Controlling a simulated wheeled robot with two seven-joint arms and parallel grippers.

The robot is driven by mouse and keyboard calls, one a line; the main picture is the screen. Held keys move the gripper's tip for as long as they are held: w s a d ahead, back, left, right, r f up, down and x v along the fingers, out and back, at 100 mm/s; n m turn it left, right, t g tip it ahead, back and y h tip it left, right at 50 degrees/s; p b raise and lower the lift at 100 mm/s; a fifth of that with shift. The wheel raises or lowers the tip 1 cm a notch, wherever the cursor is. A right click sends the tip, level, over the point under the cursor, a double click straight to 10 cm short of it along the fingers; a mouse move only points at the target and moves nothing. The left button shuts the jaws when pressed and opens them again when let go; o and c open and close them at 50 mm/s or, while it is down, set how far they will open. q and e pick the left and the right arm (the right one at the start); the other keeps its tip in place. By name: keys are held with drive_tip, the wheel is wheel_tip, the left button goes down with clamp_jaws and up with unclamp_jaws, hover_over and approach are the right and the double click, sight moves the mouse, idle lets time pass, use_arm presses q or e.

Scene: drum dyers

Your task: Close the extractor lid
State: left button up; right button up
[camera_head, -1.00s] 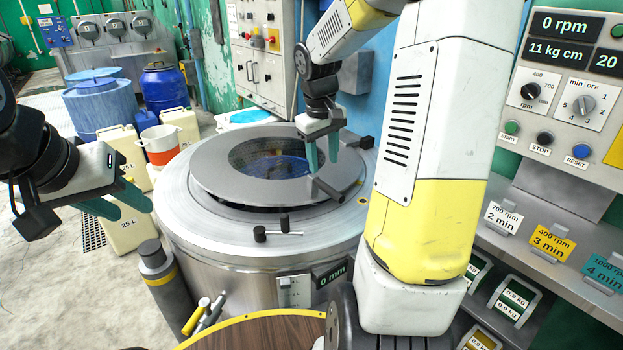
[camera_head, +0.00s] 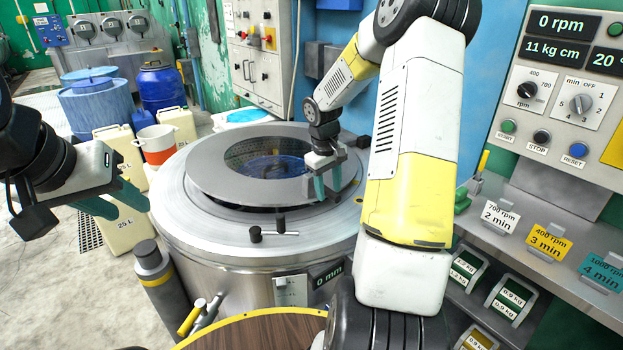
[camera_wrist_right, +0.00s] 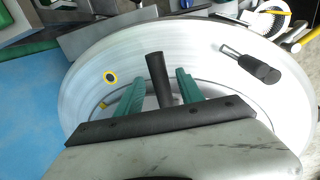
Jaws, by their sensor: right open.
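The extractor (camera_head: 165,205) is a wide round steel drum in the middle of the head view. Its grey ring-shaped lid (camera_head: 215,178) has a see-through centre and sits over the mouth, with a dark gap under its front edge. My right gripper (camera_head: 327,185) is over the lid's right front edge, teal fingers pointing down. In the right wrist view a dark upright handle (camera_wrist_right: 158,78) stands between its open fingers, with space on both sides. In the head view the fingers hide most of that handle. My left gripper (camera_head: 115,198) is open and empty, left of the extractor.
A T-shaped latch (camera_head: 280,234) is on the drum's front rim. A grey post (camera_head: 155,268) stands at front left. Canisters and an orange-banded bucket (camera_head: 157,153) stand behind left. A control panel (camera_head: 560,90) and a shelf with cards are at right.

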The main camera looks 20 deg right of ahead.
drive_tip(key=shift+c, duration=0.3)
clamp_jaws()
drive_tip(key=shift+f, duration=0.1)
idle(1.1)
